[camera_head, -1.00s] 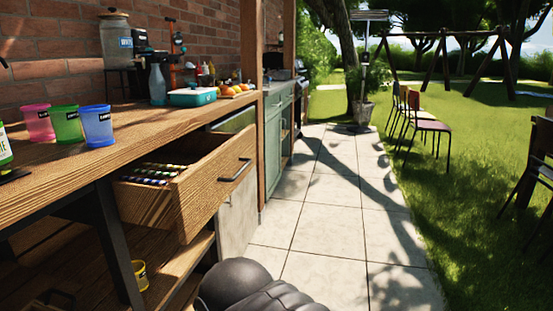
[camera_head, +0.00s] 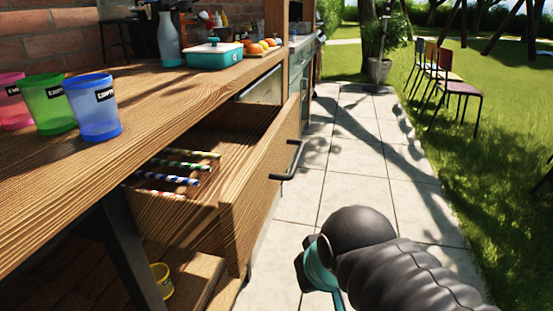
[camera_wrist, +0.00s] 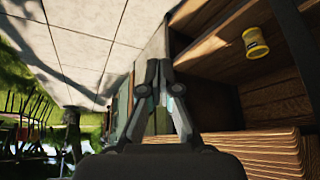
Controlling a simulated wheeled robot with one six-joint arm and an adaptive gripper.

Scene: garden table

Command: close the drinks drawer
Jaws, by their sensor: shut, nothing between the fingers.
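The drinks drawer (camera_head: 262,195) stands open under the wooden counter in the head view. Several striped, straw-like rods (camera_head: 185,165) lie inside it. A dark bar handle (camera_head: 289,162) is on its front. My arm is at the lower right, to the right of the drawer front and apart from it; its own bulk hides the fingers there. In the wrist view my gripper (camera_wrist: 158,68) is shut and empty, its fingertips together. A wooden board (camera_wrist: 245,150) lies at the lower right of that view; I cannot tell surely whether it is the drawer.
Pink, green (camera_head: 50,104) and blue (camera_head: 93,107) cups stand on the counter (camera_head: 150,145), with a teal box (camera_head: 214,54) and blue bottle (camera_head: 168,40) farther back. A yellow tub (camera_head: 161,279) sits on the lower shelf. The paved path (camera_head: 355,165) is clear; chairs stand on the grass.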

